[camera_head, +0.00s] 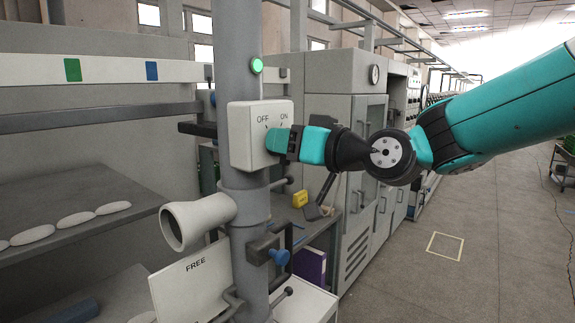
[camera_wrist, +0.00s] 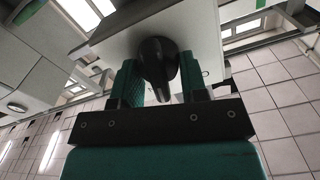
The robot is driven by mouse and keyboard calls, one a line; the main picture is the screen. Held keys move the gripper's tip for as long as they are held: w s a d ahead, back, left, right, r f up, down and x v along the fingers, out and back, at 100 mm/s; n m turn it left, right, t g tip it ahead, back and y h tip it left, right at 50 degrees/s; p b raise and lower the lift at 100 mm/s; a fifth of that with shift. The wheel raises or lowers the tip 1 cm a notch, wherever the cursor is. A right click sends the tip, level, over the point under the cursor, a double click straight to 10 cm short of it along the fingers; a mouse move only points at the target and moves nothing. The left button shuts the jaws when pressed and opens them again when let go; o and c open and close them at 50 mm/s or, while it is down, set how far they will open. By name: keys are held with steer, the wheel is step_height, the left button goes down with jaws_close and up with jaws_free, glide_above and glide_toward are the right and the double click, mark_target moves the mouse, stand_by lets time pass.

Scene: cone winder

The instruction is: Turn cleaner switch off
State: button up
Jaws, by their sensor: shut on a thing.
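The cleaner switch is a pale box (camera_head: 243,135) on a grey vertical pipe, marked OFF on the left and ON on the right. My teal gripper (camera_head: 272,140) reaches it from the right, with its fingertips at the box's front face below the labels. In the wrist view the dark switch knob (camera_wrist: 158,58) sits between the two teal fingers of my gripper (camera_wrist: 158,76), which is shut on it. In the head view the fingers hide the knob, so I cannot tell which label it points to. A green lamp (camera_head: 257,65) above the box looks lit.
A pale funnel-like nozzle (camera_head: 188,222) and a plate marked FREE (camera_head: 192,278) are on the pipe below the box. Shelves with white pieces (camera_head: 75,219) stand at left. A grey cabinet (camera_head: 345,110) stands behind. The floor at right is mostly clear.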

steer(key=n+b, duration=0.2)
steer(key=b, duration=0.3)
steer(key=n+b, duration=0.3)
steer(key=b, duration=0.1)
steer(key=shift+s+a+f+b, duration=0.1)
steer(key=shift+s+f+b, duration=0.05)
steer(key=shift+f+b, duration=0.25)
steer(key=n+b, duration=0.3)
steer(key=b, duration=0.1)
steer(key=shift+r, duration=0.2)
steer(key=shift+s+n, duration=0.1)
steer(key=shift+n, duration=0.2)
steer(key=shift+a+r+b, duration=0.1)
steer(key=shift+r+b, duration=0.05)
steer(key=shift+b, duration=0.25)
steer(key=o, duration=0.8)
steer(key=shift+o, duration=0.2)
